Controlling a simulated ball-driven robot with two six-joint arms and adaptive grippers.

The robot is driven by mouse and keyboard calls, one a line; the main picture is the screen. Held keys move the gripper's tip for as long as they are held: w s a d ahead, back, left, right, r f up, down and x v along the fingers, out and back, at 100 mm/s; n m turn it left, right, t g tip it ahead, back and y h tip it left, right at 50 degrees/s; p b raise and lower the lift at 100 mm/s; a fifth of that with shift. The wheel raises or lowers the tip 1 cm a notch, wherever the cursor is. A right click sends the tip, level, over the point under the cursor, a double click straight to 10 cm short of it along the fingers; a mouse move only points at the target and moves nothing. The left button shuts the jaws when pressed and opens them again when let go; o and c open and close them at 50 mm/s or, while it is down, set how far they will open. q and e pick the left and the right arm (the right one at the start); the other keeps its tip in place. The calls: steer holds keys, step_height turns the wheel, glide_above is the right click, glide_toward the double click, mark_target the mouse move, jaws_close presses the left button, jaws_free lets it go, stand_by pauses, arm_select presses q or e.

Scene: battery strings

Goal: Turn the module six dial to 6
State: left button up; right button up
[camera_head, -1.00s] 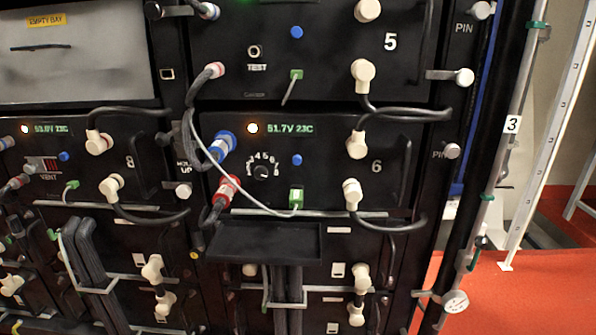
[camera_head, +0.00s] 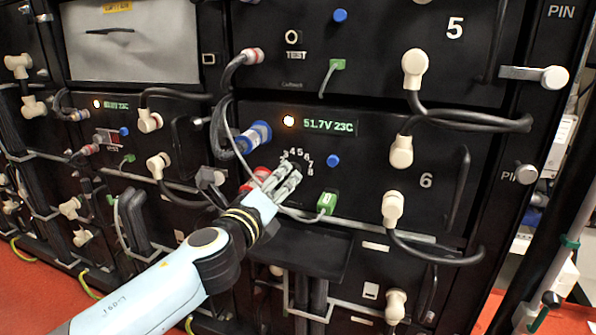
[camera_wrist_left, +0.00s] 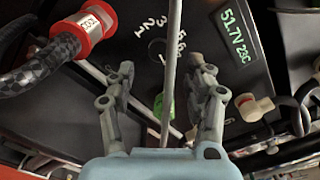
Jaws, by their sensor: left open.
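Module six (camera_head: 400,165) carries a lit "51.7V 23C" display (camera_head: 330,124). Its dial scale (camera_head: 297,156) shows below the display, but the knob is hidden behind my left gripper (camera_head: 284,178) in the head view. In the left wrist view the dark dial (camera_wrist_left: 156,49) shows partly, with a grey cable crossing in front of it; its setting cannot be read. My left gripper (camera_wrist_left: 165,75) is open and empty, its fingers spread on either side of the cable and the dial beyond. Whether it touches the cable cannot be told. My right gripper is not in view.
A green connector (camera_head: 327,203) with the thin grey cable sits below the dial. A blue button (camera_head: 333,160) is to its right. Red (camera_wrist_left: 85,30) and blue (camera_head: 255,137) plugs with thick cables crowd the left. A dark shelf (camera_head: 310,255) lies below.

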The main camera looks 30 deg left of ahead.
mark_target(291, 171)
arm_select(q)
steer(key=x, duration=0.7)
jaws_close()
